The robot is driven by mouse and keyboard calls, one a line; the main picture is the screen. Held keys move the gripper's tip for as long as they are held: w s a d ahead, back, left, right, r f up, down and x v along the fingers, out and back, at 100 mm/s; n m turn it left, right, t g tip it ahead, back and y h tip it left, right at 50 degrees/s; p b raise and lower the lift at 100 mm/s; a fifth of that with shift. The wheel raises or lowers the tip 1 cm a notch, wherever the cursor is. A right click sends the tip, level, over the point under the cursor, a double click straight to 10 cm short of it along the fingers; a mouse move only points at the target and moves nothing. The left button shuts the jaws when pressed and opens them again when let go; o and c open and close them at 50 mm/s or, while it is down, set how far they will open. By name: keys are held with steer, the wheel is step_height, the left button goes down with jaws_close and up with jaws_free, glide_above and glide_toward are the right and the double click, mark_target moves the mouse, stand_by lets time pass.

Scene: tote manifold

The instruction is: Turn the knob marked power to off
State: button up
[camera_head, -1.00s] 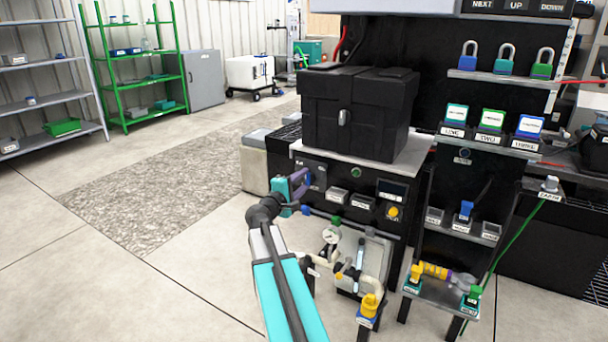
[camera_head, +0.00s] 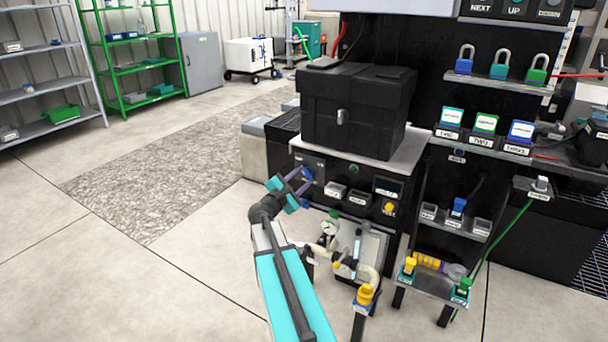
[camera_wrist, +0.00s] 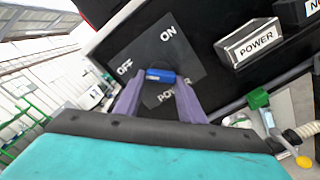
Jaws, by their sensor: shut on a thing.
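The power knob is a small blue bar (camera_wrist: 160,76) on a grey plate (camera_wrist: 160,58) with ON, OFF and a partly hidden POWER label. My gripper (camera_wrist: 161,80) has its purple fingers on either side of the knob, shut on it. In the wrist view the bar lies across the picture, between the fingertips; I cannot tell exactly which label it points to. In the head view my gripper (camera_head: 305,179) reaches the knob plate at the upper left of the black panel's front. The knob there is small and close to the fingertips.
A white POWER sign (camera_wrist: 251,44) stands right of the plate. A black box (camera_head: 358,110) sits on top of the panel. A yellow button (camera_head: 389,208) and pipes with a gauge (camera_head: 328,228) are right of and below my arm. Open floor lies to the left.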

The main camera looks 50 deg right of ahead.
steer(key=shift+w+a, duration=0.15)
steer(key=shift+w, duration=0.05)
steer(key=o, duration=1)
steer(key=shift+o, duration=0.2)
steer(key=shift+s, duration=0.1)
steer(key=p+v, duration=0.1)
steer(key=v, duration=1.2)
steer(key=shift+a, duration=0.3)
